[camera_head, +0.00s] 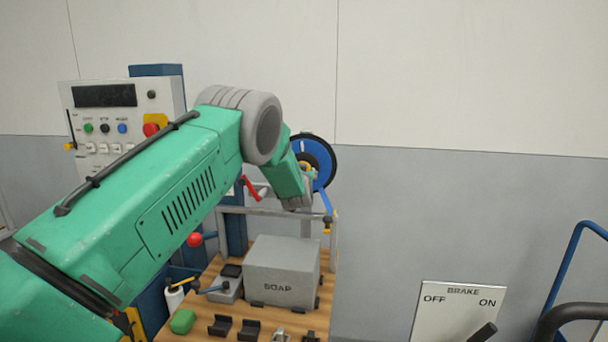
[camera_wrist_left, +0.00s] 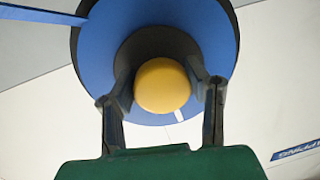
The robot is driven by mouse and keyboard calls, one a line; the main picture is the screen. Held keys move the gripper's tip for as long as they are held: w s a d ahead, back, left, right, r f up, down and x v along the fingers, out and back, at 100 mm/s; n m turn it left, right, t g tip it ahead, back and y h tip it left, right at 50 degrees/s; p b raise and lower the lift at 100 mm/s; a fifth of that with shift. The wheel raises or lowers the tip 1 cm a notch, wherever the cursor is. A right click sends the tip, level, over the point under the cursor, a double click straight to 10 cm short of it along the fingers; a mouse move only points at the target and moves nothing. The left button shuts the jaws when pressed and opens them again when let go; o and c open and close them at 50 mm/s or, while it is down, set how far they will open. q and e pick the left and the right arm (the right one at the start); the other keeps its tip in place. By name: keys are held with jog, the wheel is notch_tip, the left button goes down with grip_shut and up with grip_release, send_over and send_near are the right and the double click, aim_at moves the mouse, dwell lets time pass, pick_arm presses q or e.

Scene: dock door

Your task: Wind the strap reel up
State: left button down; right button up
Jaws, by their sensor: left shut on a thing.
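The strap reel (camera_head: 325,170) is a blue disc with a black rim, mounted by the wall behind the bench. A blue strap (camera_head: 327,203) hangs from it. In the left wrist view the reel's blue face (camera_wrist_left: 99,47) fills the top, with a dark hub and a round yellow knob (camera_wrist_left: 163,86) at its centre. My left gripper (camera_wrist_left: 163,82) has its two dark fingers on either side of the knob, shut on it. In the head view my left wrist hides part of the reel and most of the fingers. My right gripper is not in view.
Below stands a wooden bench (camera_head: 204,330) with a grey soap box (camera_head: 282,272), a green block (camera_head: 183,321) and small black holders. A control panel (camera_head: 115,125) is at left. A brake sign (camera_head: 458,312) and blue rail (camera_head: 566,262) are at lower right.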

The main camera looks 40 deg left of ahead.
pick_arm(q)
jog(key=shift+w+r+m+y, duration=0.1)
jog(key=shift+r+m+y, duration=0.2)
jog(key=shift+r+m, duration=0.1)
jog(key=shift+a, duration=0.1)
jog(key=c, duration=0.8)
grip_release()
jog(key=shift+f, duration=0.2)
jog(key=shift+s+d+f, duration=0.1)
jog(key=shift+s+d, duration=0.1)
jog(key=shift+s, duration=0.05)
jog(key=v, duration=1.1)
jog(key=shift+s, duration=0.1)
